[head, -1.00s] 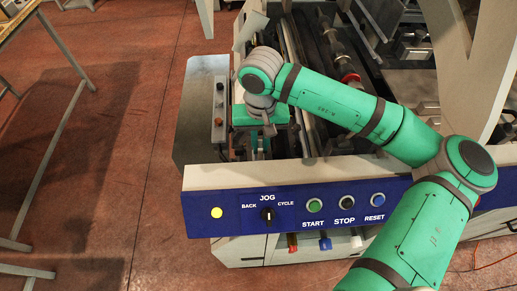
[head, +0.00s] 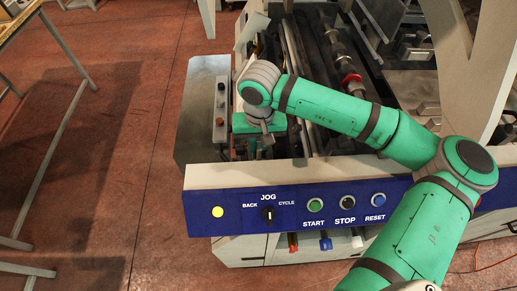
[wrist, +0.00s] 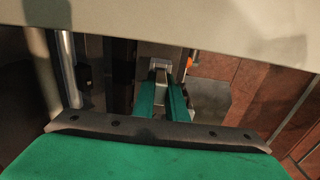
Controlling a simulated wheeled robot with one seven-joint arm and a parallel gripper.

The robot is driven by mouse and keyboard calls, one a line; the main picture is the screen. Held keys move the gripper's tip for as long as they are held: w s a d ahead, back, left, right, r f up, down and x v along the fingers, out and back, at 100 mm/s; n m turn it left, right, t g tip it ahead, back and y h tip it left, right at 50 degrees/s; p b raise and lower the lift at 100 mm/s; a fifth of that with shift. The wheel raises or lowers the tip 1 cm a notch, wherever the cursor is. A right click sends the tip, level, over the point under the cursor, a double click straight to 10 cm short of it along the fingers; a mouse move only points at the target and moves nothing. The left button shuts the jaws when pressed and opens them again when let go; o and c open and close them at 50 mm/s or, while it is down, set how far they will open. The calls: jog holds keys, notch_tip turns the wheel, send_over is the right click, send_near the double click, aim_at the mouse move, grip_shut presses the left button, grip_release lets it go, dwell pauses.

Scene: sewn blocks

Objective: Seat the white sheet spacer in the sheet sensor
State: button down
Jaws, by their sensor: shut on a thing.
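My gripper (wrist: 160,85) shows in the wrist view as two green fingers with a narrow gap, pointing away from me into the machine. It is shut on a small pale piece, the white sheet spacer (wrist: 160,66), at the fingertips. The spacer is small and partly covered by the fingers, so its tilt cannot be told. In the head view my gripper (head: 254,147) is low at the left end of the machine, just behind the blue panel. The spacer cannot be made out there. I cannot pick out the sheet sensor surely in either view.
The blue control panel (head: 290,207) runs along the machine's front. A box with buttons (head: 220,110) stands close left of my gripper. Long rollers (head: 335,50) lie to its right. A pale beam (wrist: 160,22) crosses the top of the wrist view. Red floor is open at left.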

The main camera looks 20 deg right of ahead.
aim_at(259, 145)
jog(key=c, duration=1.8)
grip_release()
jog(key=shift+d+f, duration=0.1)
jog(key=shift+f, duration=0.45)
jog(key=shift+o, duration=0.2)
notch_tip(259, 145, up, 13)
jog(key=shift+r, duration=0.2)
